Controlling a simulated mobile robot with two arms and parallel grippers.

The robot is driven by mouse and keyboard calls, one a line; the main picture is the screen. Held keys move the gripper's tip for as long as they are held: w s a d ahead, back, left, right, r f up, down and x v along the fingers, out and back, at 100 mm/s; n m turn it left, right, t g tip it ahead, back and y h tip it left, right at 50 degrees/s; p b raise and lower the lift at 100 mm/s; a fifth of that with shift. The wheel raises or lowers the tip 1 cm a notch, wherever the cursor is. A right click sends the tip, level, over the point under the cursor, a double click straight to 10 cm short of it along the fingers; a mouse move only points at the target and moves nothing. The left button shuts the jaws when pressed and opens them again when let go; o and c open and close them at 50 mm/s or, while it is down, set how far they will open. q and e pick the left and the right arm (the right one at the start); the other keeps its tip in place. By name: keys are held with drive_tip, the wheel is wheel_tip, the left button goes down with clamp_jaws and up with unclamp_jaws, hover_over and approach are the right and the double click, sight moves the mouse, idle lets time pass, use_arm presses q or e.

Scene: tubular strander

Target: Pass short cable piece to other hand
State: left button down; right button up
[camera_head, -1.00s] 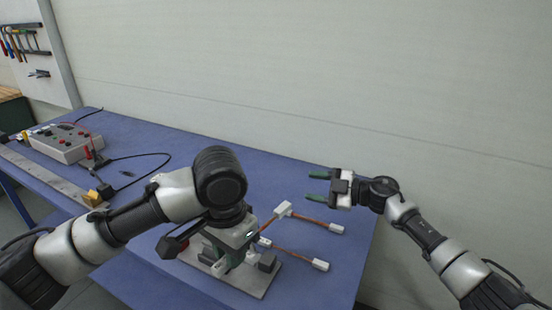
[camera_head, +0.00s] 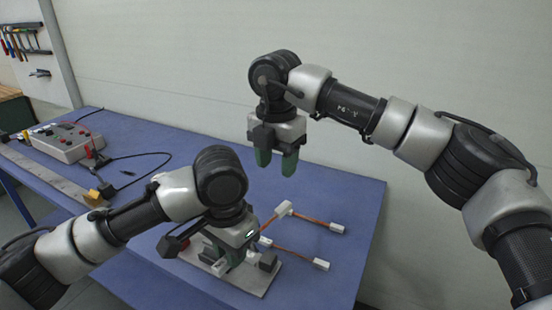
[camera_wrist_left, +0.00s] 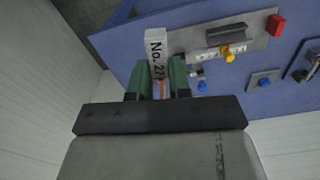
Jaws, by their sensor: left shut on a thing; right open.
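My left gripper (camera_head: 238,254) is low over the front of the blue table, its fingertips partly hidden by its own wrist in the head view. In the left wrist view its green fingers are shut on the short cable piece (camera_wrist_left: 162,88), an orange cable with a white end block (camera_wrist_left: 156,46) marked "No. 27". In the head view, a white block (camera_head: 283,209) with orange cable shows just right of this gripper. My right gripper (camera_head: 276,163) is open and empty, green fingers pointing down, above and behind the left gripper.
Two orange cable lengths end in white connectors (camera_head: 337,227) (camera_head: 320,264) at the right. A grey plate (camera_head: 258,284) lies under my left gripper on the blue table (camera_head: 335,195). A control box (camera_head: 65,141) and black cable stand at left. The table's back right is clear.

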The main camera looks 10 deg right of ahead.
wheel_tip(320, 180, down, 12)
drive_tip(key=shift+r, duration=0.2)
idle(0.4)
clamp_jaws()
use_arm(q)
drive_tip(key=c, duration=1)
unclamp_jaws()
drive_tip(key=shift+o, duration=0.2)
